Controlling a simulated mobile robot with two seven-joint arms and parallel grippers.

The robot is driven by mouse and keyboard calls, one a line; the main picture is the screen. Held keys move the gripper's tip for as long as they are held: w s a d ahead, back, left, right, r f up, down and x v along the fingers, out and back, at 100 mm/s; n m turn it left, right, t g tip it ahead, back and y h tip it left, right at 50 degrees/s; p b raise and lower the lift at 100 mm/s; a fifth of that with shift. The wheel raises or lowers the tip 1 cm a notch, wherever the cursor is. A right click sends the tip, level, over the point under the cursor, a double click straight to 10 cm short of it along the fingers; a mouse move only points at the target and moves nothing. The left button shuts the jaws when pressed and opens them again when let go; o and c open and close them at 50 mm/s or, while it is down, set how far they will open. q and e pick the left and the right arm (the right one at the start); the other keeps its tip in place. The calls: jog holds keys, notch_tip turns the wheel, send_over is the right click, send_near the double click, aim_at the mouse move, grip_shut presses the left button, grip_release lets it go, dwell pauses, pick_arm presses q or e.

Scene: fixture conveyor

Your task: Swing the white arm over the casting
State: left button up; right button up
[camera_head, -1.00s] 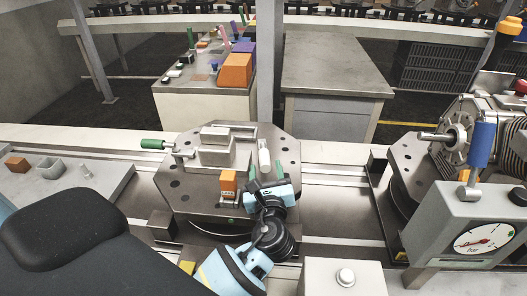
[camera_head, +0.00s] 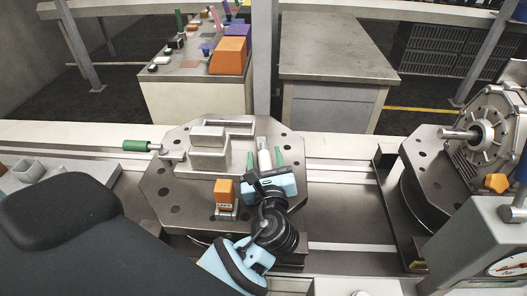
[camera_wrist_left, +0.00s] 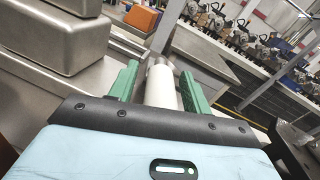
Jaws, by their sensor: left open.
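The white arm (camera_head: 264,158) is a short white rounded bar on the right part of the dark octagonal fixture plate (camera_head: 165,205). The casting (camera_head: 209,156) is a grey stepped metal block just left of it; the white arm lies beside it, not over it. My left gripper (camera_head: 265,160) is open, its two green fingers on either side of the white arm. In the left wrist view the white arm (camera_wrist_left: 161,88) stands between the fingers, with gaps showing, and the casting (camera_wrist_left: 70,35) is at upper left. The gripper body hides the arm's near end. My right gripper is not in view.
A green-handled lever (camera_head: 137,146) sticks out at the plate's left. An orange block (camera_head: 224,190) stands at the plate's front, close to my left gripper. Another plate with a motor-like housing (camera_head: 488,130) and a gauge box (camera_head: 470,235) are at right.

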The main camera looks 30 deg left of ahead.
pick_arm(q)
jog(key=shift+w+a, duration=0.1)
dwell(0.3)
grip_shut()
